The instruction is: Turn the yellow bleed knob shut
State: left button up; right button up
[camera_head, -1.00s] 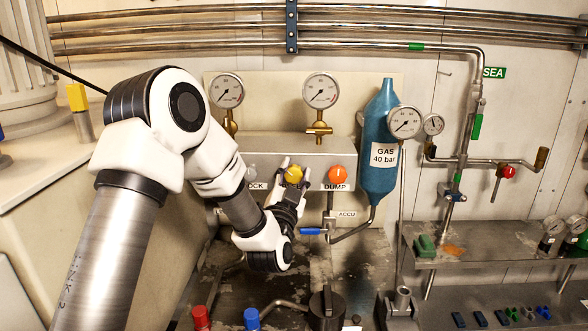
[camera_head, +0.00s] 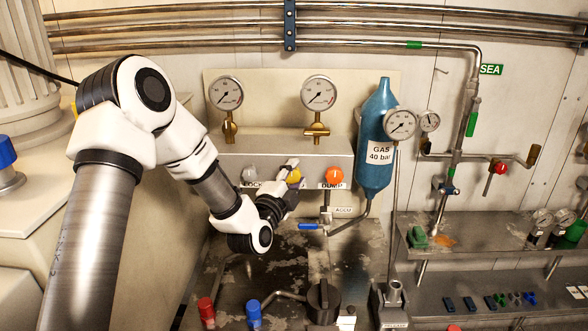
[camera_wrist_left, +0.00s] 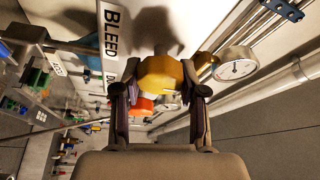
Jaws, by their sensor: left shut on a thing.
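The yellow bleed knob (camera_head: 294,176) is on the front of the grey panel box, between a grey knob (camera_head: 249,175) marked LOCK and an orange knob (camera_head: 335,175) marked DUMP. My left gripper (camera_head: 288,180) is at the yellow knob, with its fingers on either side. In the left wrist view the yellow knob (camera_wrist_left: 160,76) sits between the two fingertips (camera_wrist_left: 160,92), beside the BLEED label (camera_wrist_left: 112,32). The fingers are shut on it and partly cover it in the head view. My right gripper is not in view.
Two gauges (camera_head: 226,93) stand above the panel box (camera_head: 300,150). A blue gas bottle (camera_head: 376,150) is close on the right. A blue-handled valve (camera_head: 309,227) is below. Red (camera_head: 206,310) and blue (camera_head: 254,314) caps stand on the bench in front.

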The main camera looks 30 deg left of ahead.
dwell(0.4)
pick_arm(q)
jog(key=o, duration=1.1)
jog(key=shift+a, duration=0.1)
jog(key=shift+o, duration=0.2)
jog(key=v, duration=0.7)
jog(key=shift+s, duration=0.25)
